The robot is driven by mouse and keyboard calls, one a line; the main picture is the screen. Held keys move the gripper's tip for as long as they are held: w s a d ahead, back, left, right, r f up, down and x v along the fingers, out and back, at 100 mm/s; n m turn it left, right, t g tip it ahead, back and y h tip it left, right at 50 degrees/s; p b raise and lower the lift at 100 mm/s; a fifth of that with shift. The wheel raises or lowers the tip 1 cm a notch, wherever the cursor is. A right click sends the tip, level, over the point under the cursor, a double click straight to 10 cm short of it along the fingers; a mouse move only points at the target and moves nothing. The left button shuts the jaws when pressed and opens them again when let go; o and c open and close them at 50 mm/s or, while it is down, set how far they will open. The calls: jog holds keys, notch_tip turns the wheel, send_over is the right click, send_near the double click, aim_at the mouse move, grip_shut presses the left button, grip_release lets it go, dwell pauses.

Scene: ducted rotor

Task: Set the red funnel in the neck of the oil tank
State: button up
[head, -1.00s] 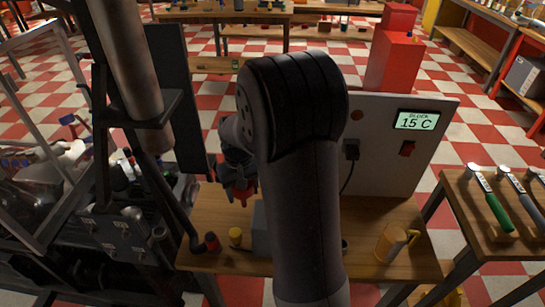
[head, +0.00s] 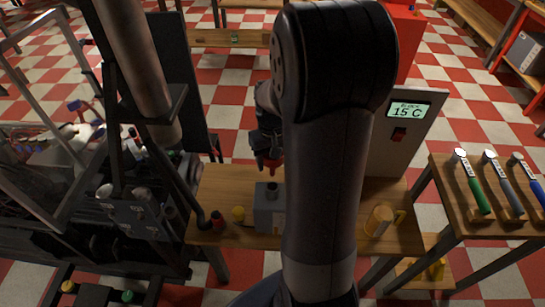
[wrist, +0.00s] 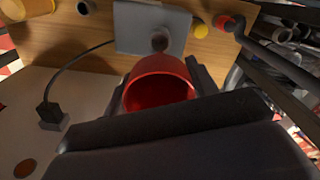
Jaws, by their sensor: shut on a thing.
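The red funnel (head: 270,163) is in my gripper (head: 268,150), which is shut on it. In the wrist view, the wide red bowl of the funnel (wrist: 158,88) sits between the dark fingers (wrist: 160,82). The grey oil tank (head: 268,210) stands on the wooden table, with its short round neck (head: 271,188) on top. In the head view the funnel is above the neck, apart from it. In the wrist view the tank (wrist: 135,28) and neck (wrist: 160,42) lie just beyond the funnel's rim. The funnel's spout is mostly hidden.
A yellow cylinder (head: 238,213) and a red one (head: 217,220) stand left of the tank on the table (head: 225,185). Behind is a panel (head: 410,150) reading 15 C. A side table holds hammers (head: 472,182). Machinery is at left.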

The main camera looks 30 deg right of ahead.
aim_at(272, 174)
jog(key=shift+f+b, duration=1.6)
jog(key=shift+f, duration=0.5)
jog(key=shift+f, duration=0.25)
jog(key=shift+f+b, duration=2.25)
jog(key=shift+f, duration=0.5)
jog(key=o, duration=1.1)
jog(key=shift+c, duration=0.2)
jog(key=shift+r, duration=0.1)
notch_tip(272, 174, up, 11)
jog(key=shift+f+p, duration=0.15)
jog(key=shift+p, duration=0.15)
